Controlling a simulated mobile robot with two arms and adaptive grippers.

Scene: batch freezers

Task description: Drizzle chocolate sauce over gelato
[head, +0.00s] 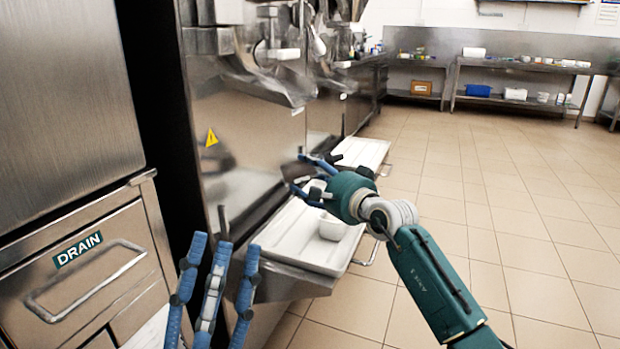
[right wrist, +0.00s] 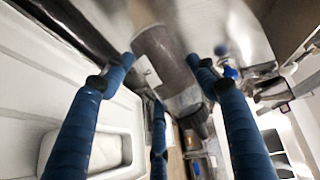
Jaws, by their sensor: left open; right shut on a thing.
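My right gripper (head: 312,176) is shut on a dark brown cylindrical bottle (head: 293,170), held above the far left part of a white tray. In the right wrist view the bottle (right wrist: 163,58) sits between the blue fingers and carries a small white label; whether its mouth is open cannot be seen. A small white container (head: 332,228) stands on the white tray (head: 300,240), below and nearer than the right gripper. It also shows at lower left in the right wrist view (right wrist: 105,152); its contents are unclear. My left gripper (head: 220,250) is open and empty, left of the tray.
A steel batch freezer (head: 250,130) stands directly behind the tray and bottle. A second white tray (head: 362,152) lies beyond. A drawer handle marked DRAIN (head: 90,285) is at left. The tiled floor (head: 510,220) at right is clear. Steel shelves (head: 515,72) line the back wall.

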